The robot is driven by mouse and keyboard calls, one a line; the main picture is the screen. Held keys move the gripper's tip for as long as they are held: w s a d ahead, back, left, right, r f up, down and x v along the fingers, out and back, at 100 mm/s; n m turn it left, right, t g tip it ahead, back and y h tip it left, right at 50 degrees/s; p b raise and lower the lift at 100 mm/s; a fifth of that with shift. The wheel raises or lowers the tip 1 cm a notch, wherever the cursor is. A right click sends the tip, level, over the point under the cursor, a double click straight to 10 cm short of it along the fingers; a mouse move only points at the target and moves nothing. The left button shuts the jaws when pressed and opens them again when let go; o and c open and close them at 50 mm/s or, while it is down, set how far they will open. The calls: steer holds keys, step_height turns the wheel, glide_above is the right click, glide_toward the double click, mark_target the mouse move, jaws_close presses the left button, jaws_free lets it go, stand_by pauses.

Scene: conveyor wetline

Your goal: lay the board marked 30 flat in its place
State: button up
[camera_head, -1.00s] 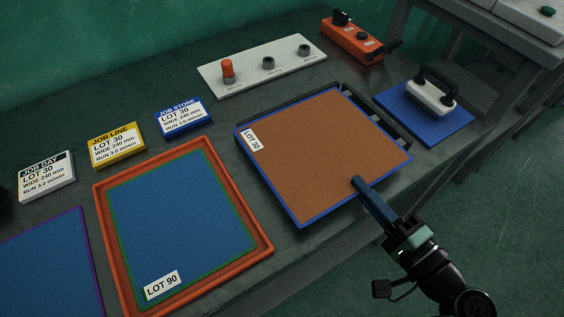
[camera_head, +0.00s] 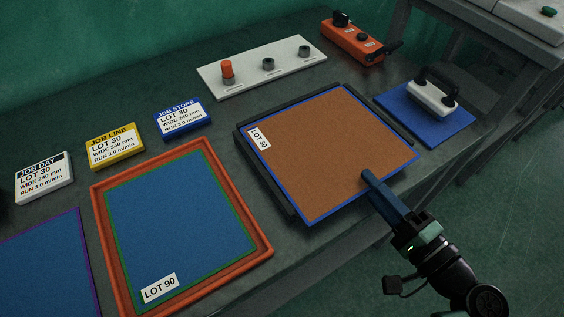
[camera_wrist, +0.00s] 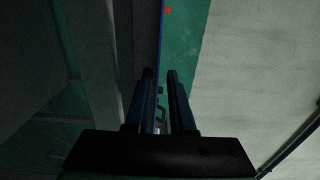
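The board marked LOT 30 (camera_head: 335,150) is brown with a blue edge and a white label at its far left corner. It looks about level over a black frame (camera_head: 272,183), whose rails show along its left and far right sides. I cannot tell whether it touches the frame. My gripper (camera_head: 370,180) is at the board's near right edge and looks shut on it. In the wrist view my gripper's two fingers (camera_wrist: 160,78) stand close together around a thin edge; the board's face is hidden there.
An orange tray (camera_head: 264,247) with a blue LOT 90 board (camera_head: 180,220) lies to the left. A blue pad (camera_head: 450,128) with a white handled block (camera_head: 432,97) lies right. A white knob panel (camera_head: 262,67), an orange control box (camera_head: 352,43) and job signs (camera_head: 115,146) stand behind.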

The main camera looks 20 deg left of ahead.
steer(key=shift+o, duration=0.2)
steer(key=shift+v, duration=2.75)
steer(key=shift+o, duration=0.2)
steer(key=o, duration=0.5)
steer(key=shift+o, duration=0.2)
steer(key=v, duration=1.3)
